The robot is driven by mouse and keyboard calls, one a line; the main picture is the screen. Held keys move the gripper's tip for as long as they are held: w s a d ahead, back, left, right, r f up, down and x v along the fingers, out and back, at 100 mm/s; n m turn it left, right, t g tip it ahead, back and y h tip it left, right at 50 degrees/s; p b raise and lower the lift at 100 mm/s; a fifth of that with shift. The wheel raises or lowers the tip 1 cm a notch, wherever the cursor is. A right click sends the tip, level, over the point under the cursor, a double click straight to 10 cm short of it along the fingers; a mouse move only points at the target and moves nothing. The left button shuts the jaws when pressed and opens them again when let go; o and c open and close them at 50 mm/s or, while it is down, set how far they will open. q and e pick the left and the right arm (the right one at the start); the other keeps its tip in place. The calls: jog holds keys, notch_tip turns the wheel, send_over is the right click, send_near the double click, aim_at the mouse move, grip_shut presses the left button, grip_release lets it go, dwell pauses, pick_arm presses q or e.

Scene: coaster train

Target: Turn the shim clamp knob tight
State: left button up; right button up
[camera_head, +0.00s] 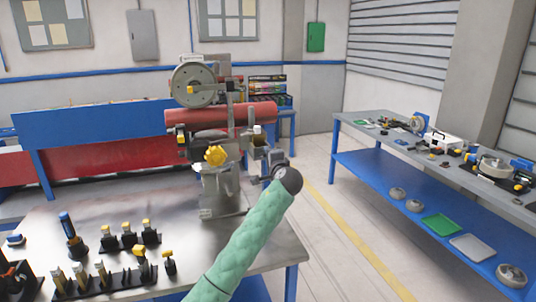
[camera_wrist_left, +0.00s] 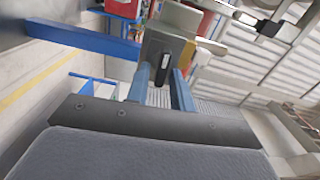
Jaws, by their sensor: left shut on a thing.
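The machine (camera_head: 222,190) stands on the grey table and carries a long red tube (camera_head: 220,114). A yellow star-shaped knob (camera_head: 216,155) sits on its front. My left gripper (camera_head: 268,163) is at the machine's right side, below the tube's right end and to the right of the yellow knob. In the left wrist view its two blue fingers (camera_wrist_left: 161,80) are on either side of a small black part (camera_wrist_left: 163,68) in front of a grey block (camera_wrist_left: 170,50). I cannot tell for certain whether this black part is the shim clamp knob. My right gripper is not in view.
Several small yellow-topped fixtures (camera_head: 130,238) and a blue-handled tool (camera_head: 70,235) stand on the table's left front. A blue bench (camera_head: 355,165) with parts stands at the right, beyond an open floor aisle with a yellow line (camera_head: 350,238).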

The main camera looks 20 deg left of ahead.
pick_arm(q)
jog(key=shift+f+m, duration=0.15)
jog(key=shift+m, duration=0.35)
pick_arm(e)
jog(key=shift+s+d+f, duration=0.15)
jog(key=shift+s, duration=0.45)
pick_arm(q)
jog(key=o, duration=0.7)
jog(key=shift+d, duration=0.15)
jog(key=b+v, duration=0.3)
jog(key=v, duration=0.4)
jog(key=shift+s+d, duration=0.25)
jog(key=shift+s, duration=0.05)
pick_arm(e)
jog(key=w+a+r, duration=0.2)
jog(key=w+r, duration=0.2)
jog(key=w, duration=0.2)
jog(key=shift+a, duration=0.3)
